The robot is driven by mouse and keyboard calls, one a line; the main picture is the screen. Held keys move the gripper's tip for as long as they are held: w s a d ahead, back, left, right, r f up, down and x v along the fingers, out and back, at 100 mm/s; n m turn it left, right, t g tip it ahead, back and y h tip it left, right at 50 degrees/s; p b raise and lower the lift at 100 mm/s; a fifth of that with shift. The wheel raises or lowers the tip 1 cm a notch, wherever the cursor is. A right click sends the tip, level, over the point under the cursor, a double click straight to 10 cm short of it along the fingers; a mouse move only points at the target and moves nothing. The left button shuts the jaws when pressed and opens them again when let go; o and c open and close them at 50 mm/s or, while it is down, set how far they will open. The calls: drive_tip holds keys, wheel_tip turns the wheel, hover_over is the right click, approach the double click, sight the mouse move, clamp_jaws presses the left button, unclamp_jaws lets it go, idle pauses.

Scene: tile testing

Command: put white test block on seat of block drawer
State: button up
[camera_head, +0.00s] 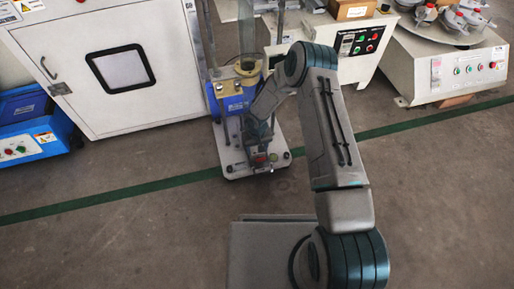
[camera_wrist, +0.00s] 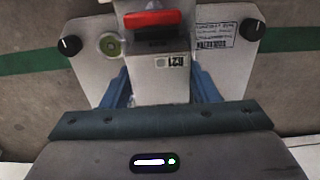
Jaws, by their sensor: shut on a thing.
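The white test block (camera_wrist: 158,88), with a small "B21" label, is between the two blue fingers of my gripper (camera_wrist: 160,92) in the wrist view. My gripper is shut on it. In the head view my gripper (camera_head: 261,160) is low over the front of the tile testing machine's pale base (camera_head: 240,170); the block is too small to make out there. A red part with a dark piece below it (camera_wrist: 152,20) lies just beyond the block in the wrist view. I cannot tell the drawer's seat apart, nor whether the block touches it.
The base has black knobs (camera_wrist: 249,30) at its corners and a green round level (camera_wrist: 110,45). Uprights and a blue unit (camera_head: 228,98) stand behind my gripper. A white cabinet (camera_head: 115,70) is at left, control consoles (camera_head: 440,72) at right. The floor in front is mostly clear.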

drive_tip(key=o, duration=1)
wheel_tip(320, 180, up, 14)
drive_tip(key=p, duration=0.5)
drive_tip(key=shift+f+p, duration=0.1)
drive_tip(key=shift+p, duration=0.2)
